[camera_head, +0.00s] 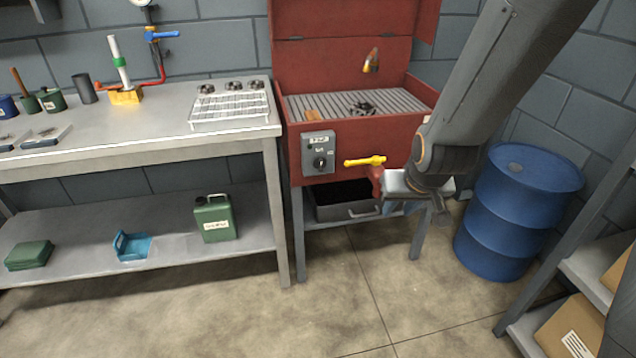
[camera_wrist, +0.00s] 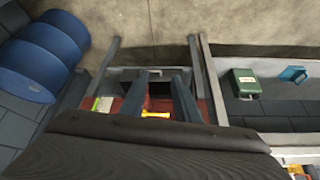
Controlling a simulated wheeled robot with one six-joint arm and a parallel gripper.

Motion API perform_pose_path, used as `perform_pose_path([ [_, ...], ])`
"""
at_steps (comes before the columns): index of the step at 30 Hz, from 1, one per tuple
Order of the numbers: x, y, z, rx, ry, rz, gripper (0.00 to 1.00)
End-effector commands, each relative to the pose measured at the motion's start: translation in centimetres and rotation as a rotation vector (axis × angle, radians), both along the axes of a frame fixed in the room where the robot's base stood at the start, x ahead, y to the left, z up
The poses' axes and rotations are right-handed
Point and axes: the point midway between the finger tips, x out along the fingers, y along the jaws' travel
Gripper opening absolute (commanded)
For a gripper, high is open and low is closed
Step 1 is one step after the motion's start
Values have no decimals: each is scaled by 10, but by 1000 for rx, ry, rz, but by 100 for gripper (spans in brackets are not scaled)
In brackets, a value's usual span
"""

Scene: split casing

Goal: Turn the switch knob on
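The switch knob (camera_head: 320,163) is a small dark round knob on a grey switch box (camera_head: 318,144), fixed to the front of a red wash cabinet (camera_head: 356,140). I cannot make out the knob in the wrist view. My gripper (camera_head: 415,208) is in front of the cabinet's right part, to the right of the knob and lower. In the wrist view the two fingers of my gripper (camera_wrist: 160,88) stand apart with nothing held between them. A yellow valve handle (camera_head: 365,161) lies between knob and gripper; it also shows in the wrist view (camera_wrist: 157,115).
A blue drum (camera_head: 518,215) stands right of the cabinet. A steel workbench (camera_head: 180,150) with a lower shelf is at the left. A grey drawer or tray (camera_head: 345,212) is under the cabinet. A shelf with boxes (camera_head: 575,335) is at the lower right. The floor in front is clear.

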Motion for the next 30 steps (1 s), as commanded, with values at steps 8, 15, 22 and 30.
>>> perform_pose_path([
  [8, 140, 77, -74, 65, -484, 92, 29],
  [15, 196, 138, -97, 142, -857, 151, 29],
  [22, 205, 163, -99, 185, -1039, 171, 29],
  [30, 229, 173, -95, 192, -1068, 172, 29],
])
